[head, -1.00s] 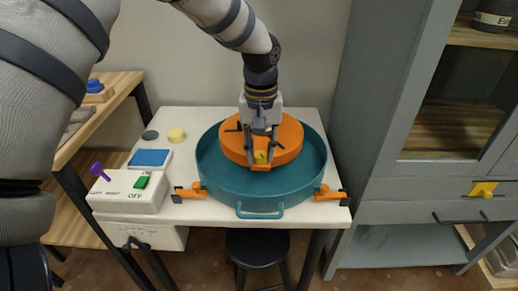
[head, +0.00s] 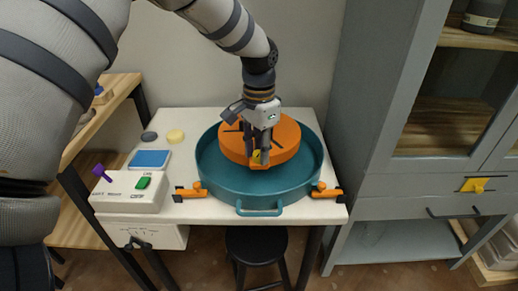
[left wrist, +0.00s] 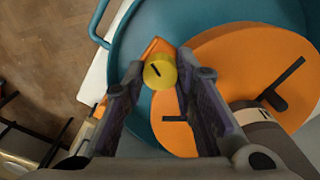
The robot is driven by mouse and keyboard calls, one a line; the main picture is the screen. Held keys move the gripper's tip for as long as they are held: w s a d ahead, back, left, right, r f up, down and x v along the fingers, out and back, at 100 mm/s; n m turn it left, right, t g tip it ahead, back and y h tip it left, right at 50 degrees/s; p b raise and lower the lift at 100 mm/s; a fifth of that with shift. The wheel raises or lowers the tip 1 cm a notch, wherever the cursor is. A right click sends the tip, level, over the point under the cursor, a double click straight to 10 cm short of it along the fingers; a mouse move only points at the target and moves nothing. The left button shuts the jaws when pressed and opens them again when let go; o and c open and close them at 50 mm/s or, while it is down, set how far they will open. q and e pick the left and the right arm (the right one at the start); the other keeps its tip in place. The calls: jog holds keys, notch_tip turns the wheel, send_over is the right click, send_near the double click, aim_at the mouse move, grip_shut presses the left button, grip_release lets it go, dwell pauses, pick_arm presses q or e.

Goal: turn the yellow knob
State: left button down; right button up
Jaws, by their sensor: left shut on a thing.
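The yellow knob (head: 257,157) sits on a small orange block at the front edge of a round orange disc (head: 288,138). The disc lies inside a teal round pan (head: 212,171) on the white table. My left gripper (head: 258,159) points down at the knob and is shut on it, hiding part of it in the head view. In the left wrist view the knob (left wrist: 160,74) shows between the two fingertips (left wrist: 161,68), with a black line on its face. My right gripper is in neither view.
A white control box (head: 130,197) with a purple lever and green switch stands at the table's front left. Orange clamps (head: 190,191) flank the pan. A grey cabinet (head: 375,150) stands close on the right, and a black stool (head: 257,243) below.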

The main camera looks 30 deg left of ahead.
aim_at(259, 154)
pick_arm(q)
jog(key=shift+f+m, duration=0.1)
jog(key=shift+m, duration=1.3)
jog(key=c, duration=1.3)
grip_release()
notch_tip(259, 154, up, 12)
